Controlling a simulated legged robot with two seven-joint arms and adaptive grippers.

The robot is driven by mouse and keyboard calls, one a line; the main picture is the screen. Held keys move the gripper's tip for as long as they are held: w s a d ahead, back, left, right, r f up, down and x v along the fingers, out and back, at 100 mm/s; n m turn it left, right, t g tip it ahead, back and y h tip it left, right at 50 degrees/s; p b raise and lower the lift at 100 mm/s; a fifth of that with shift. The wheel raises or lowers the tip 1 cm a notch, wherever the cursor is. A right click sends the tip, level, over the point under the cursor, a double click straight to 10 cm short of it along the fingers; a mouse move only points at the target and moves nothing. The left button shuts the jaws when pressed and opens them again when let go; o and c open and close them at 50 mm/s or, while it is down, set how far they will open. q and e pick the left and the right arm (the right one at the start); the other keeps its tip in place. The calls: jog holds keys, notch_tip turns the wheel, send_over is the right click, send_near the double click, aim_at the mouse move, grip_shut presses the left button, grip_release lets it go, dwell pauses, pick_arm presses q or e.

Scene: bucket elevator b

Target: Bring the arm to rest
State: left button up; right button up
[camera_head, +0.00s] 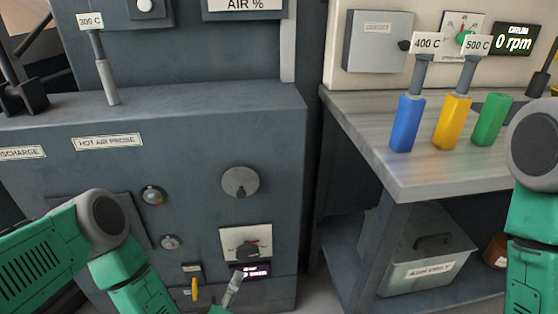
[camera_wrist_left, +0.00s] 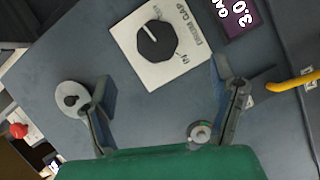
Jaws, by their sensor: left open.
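My left arm (camera_head: 110,235) comes in from the lower left of the head view, green with grey joints. Part of my left gripper (camera_head: 232,290) shows at the bottom, just below the black knob (camera_head: 247,250) on its white plate. In the left wrist view the gripper (camera_wrist_left: 165,108) is open, its fingers apart with nothing between them. The black knob (camera_wrist_left: 157,42) on the plate marked drum gap lies beyond the fingertips, untouched. My right arm (camera_head: 532,210) hangs at the right edge; its gripper is out of the frame.
The grey machine panel carries a round knob (camera_head: 240,182), small buttons and a yellow lever (camera_head: 195,289). A metal bench (camera_head: 400,175) at the right bears blue (camera_head: 405,124), yellow (camera_head: 452,122) and green (camera_head: 492,120) handled pieces. A grey box (camera_head: 428,262) stands below it.

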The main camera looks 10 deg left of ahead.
pick_arm(q)
jog(key=s+d+r+m+g+h+p, duration=0.1)
jog(key=s+r+m+g+h+p, duration=0.1)
jog(key=s+m+g+p, duration=0.55)
jog(key=s+a+r+m+g+y, duration=0.2)
jog(key=s+a+r+m+g, duration=0.1)
jog(key=s, duration=0.5)
jog(key=s+a+r+m+g+y+p, duration=0.1)
jog(key=s+a+r+m+g, duration=0.2)
jog(key=s+a, duration=0.5)
jog(key=shift+s+a+r+g+y, duration=0.25)
jog(key=shift+s+r+g+y, duration=0.25)
jog(key=shift+g, duration=0.65)
jog(key=shift+s, duration=0.1)
